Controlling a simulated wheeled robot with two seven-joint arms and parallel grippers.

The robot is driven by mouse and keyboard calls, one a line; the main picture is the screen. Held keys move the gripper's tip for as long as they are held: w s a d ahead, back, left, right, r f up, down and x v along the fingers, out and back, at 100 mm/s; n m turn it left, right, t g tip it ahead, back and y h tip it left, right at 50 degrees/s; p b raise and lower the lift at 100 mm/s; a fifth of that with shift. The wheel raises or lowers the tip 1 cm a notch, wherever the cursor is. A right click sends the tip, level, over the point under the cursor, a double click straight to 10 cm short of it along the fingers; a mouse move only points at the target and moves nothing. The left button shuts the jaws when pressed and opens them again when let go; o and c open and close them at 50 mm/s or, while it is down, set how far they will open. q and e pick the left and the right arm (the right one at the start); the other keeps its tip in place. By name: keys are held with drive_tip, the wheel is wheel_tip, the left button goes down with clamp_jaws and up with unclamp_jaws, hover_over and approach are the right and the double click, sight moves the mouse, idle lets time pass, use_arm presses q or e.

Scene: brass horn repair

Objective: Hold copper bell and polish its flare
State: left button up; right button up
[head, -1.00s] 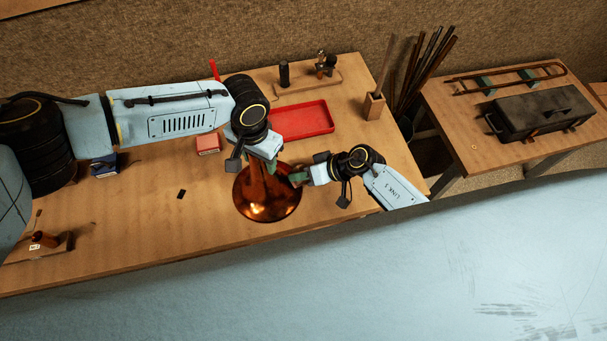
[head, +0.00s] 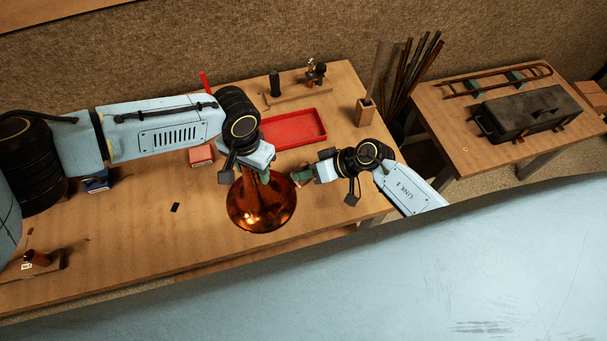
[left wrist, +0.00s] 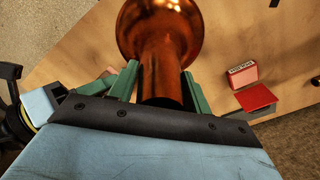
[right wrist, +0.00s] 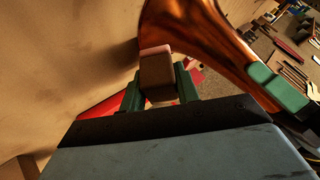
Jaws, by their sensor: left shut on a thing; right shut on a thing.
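The copper bell (head: 262,208) hangs or stands flare-down at the bench's front part, its shiny flare lowest in the head view. My left gripper (head: 264,175) is shut on its narrow neck; in the left wrist view the bell's neck (left wrist: 162,72) sits between the green fingers. My right gripper (head: 302,178) is at the bell's right, shut on a small brown block with a pale pinkish end (right wrist: 157,78). In the right wrist view the block overlaps the bell (right wrist: 195,30); in the head view a gap shows between this gripper and the bell.
A red tray (head: 293,140) lies behind the grippers. A red box (head: 201,156) and a blue box (head: 97,182) lie to the left. A wooden holder (head: 365,111) stands at the back right. The bench (head: 140,235) is mostly clear at front left.

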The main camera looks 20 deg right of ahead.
idle(0.4)
use_arm(q)
drive_tip(key=o, duration=1.3)
wheel_tip(320, 180, up, 12)
drive_tip(key=shift+f, duration=0.1)
